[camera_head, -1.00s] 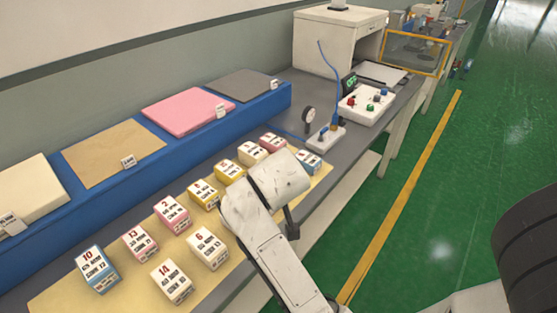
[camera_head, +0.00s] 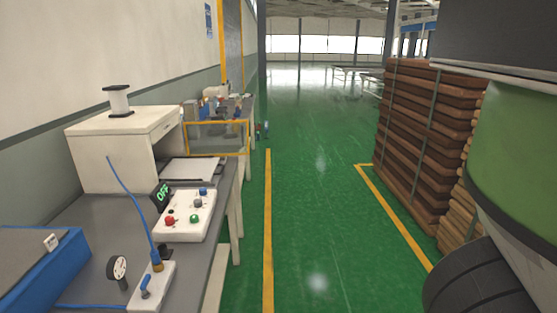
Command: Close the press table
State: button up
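The press table is at the left. A white press housing (camera_head: 118,150) stands on its grey top, with its opening facing right. A yellow-framed clear guard panel (camera_head: 217,138) stands at the right side of the housing. A white sheet or tray (camera_head: 190,169) lies in front of the opening. A white control box (camera_head: 186,216) carries red, green, grey and blue buttons, and the display (camera_head: 161,196) beside it reads OFF. My gripper is not in view.
A gauge (camera_head: 117,271) and a valve block with a blue lever (camera_head: 152,289) sit at the near table end. A tall stack of brown boards (camera_head: 424,140) stands at the right. The green floor (camera_head: 315,210) between is clear.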

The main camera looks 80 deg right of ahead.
aim_at(179, 169)
jog(key=i+l+z, duration=0.15)
jog(key=z, duration=0.35)
jog(key=i+l+z, duration=0.1)
jog(key=z, duration=0.4)
jog(key=i+z, duration=0.25)
jog(key=z, duration=0.25)
